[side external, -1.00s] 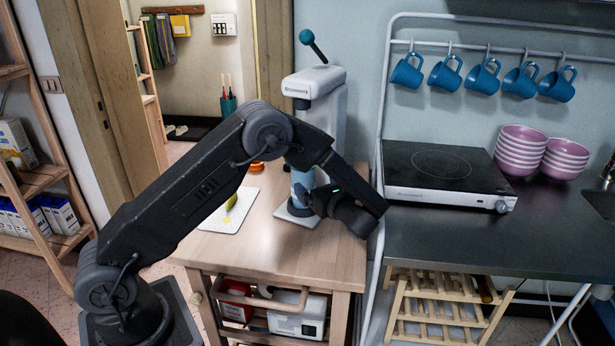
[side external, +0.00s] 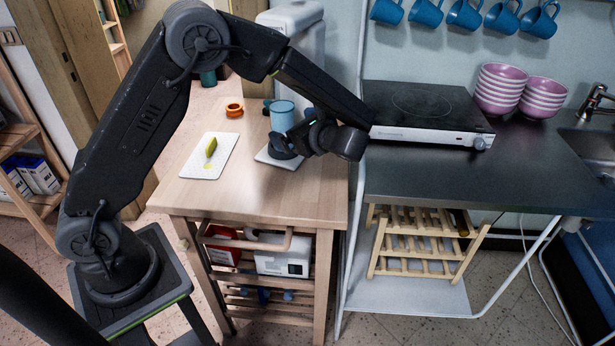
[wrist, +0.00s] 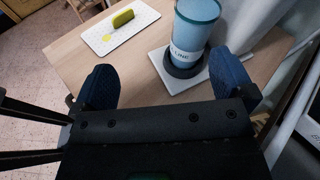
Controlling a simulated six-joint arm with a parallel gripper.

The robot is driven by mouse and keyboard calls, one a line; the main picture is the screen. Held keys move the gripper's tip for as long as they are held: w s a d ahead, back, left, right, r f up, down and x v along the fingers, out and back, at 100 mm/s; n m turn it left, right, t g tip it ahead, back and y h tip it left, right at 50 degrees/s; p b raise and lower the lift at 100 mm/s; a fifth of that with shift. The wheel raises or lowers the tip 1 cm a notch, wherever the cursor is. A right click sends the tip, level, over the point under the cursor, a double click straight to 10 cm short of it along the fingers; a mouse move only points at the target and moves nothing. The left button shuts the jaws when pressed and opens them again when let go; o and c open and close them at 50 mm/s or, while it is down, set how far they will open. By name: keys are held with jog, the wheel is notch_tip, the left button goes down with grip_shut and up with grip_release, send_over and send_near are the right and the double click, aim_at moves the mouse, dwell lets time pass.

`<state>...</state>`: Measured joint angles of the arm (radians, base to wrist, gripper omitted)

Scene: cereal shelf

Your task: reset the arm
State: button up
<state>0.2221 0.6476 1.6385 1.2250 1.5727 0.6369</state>
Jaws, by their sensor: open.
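My gripper (wrist: 165,82) is open and empty, with its two dark blue fingertips spread apart in the wrist view. A blue cup (wrist: 194,38) with a label stands upright just beyond the fingers, nearer the right one. The cup sits in a dark ring on the light base (wrist: 158,57) of a white machine. In the side view my gripper (side external: 294,138) is beside the cup (side external: 282,114) at the right part of the wooden table (side external: 240,190). My arm is bent with its elbow high. The exact gap between fingers and cup is unclear.
A white board (side external: 195,164) with a green item (side external: 211,147) and a yellow spot lies left on the table. An orange ring-shaped item (side external: 234,110) is behind. The white machine (side external: 300,45) stands at the back. A hotplate (side external: 425,112) and pink bowls (side external: 500,92) are to the right.

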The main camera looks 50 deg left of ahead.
jog(key=s+d+r+n+t+h, duration=0.2)
jog(key=s+d+r+n+h, duration=0.1)
jog(key=s+n+h, duration=0.2)
jog(key=s+d+r+n+t+h, duration=0.2)
jog(key=s+n+h, duration=0.3)
jog(key=s, duration=0.5)
jog(key=s+d+r+n+t+h, duration=0.1)
jog(key=s+d+r+n+h, duration=0.4)
jog(key=s, duration=0.2)
jog(key=shift+s+n+t, duration=0.3)
jog(key=shift+n+t, duration=0.1)
